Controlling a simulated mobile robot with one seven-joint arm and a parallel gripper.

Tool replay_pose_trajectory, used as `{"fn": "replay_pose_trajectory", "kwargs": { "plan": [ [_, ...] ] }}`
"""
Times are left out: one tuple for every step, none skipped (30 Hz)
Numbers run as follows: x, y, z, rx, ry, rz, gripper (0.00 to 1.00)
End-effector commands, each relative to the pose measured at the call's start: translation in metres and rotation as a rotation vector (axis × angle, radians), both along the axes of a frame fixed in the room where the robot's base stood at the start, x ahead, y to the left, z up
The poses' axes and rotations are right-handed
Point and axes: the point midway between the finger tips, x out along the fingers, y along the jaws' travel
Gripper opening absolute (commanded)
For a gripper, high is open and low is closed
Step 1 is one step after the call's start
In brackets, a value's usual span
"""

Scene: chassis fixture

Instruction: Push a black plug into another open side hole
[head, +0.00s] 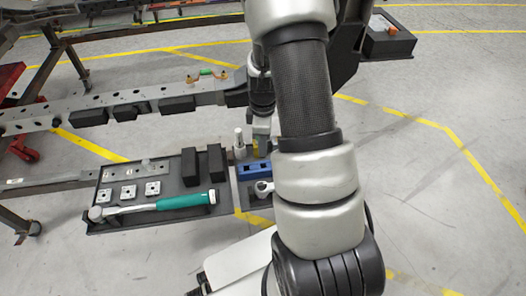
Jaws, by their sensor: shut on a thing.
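The chassis rail (75,110) runs across the left with a row of holes on its top. Several black plugs, one of them here (178,104), sit along its near side. Two black blocks that look like plugs (188,167) stand upright in the dark tray (98,222). My gripper (262,124) is down near the rail's right end, mostly hidden behind my own arm. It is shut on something. A black piece (236,97) shows beside it against the rail; it looks like a plug, but the contact and any hole behind it are hidden.
The tray also holds a teal-handled hammer (180,201) and several small metal plates (128,192). A blue block (252,167) and a wrench (264,187) lie right of it. A black box (390,42) is at the upper right. Open floor lies right.

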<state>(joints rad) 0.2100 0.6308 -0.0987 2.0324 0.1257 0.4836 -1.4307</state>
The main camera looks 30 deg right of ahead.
Motion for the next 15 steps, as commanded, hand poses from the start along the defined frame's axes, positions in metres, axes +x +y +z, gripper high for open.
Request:
{"fn": "replay_pose_trajectory", "kwargs": {
  "plan": [
    [0.0, 0.0, 0.011, 0.0, -0.002, 0.0, 0.0],
    [0.001, 0.0, 0.015, -0.001, -0.003, 0.0, 0.0],
    [0.0, 0.0, 0.019, 0.0, -0.001, -0.001, 0.0],
    [0.0, 0.0, 0.022, 0.001, -0.001, -0.001, 0.0],
    [0.0, 0.0, 0.024, 0.0, 0.0, -0.001, 0.0],
    [0.0, 0.0, 0.026, 0.0, 0.0, -0.002, 0.0],
    [0.0, 0.0, 0.027, 0.0, 0.0, -0.001, 0.0],
    [0.0, 0.0, 0.027, 0.0, 0.0, -0.001, 0.0],
    [0.0, 0.0, 0.028, 0.0, 0.0, -0.001, 0.0],
    [0.0, 0.0, 0.028, 0.0, 0.0, -0.001, 0.0],
    [0.0, 0.0, 0.028, 0.0, 0.0, -0.001, 0.0],
    [0.0, 0.0, 0.027, 0.0, 0.0, -0.001, 0.0],
    [0.0, 0.0, 0.027, 0.0, 0.0, -0.001, 0.0],
    [0.0, 0.0, 0.027, 0.0, 0.0, -0.001, 0.0],
    [0.0, 0.0, 0.027, 0.0, 0.0, -0.001, 0.0]
  ]
}}
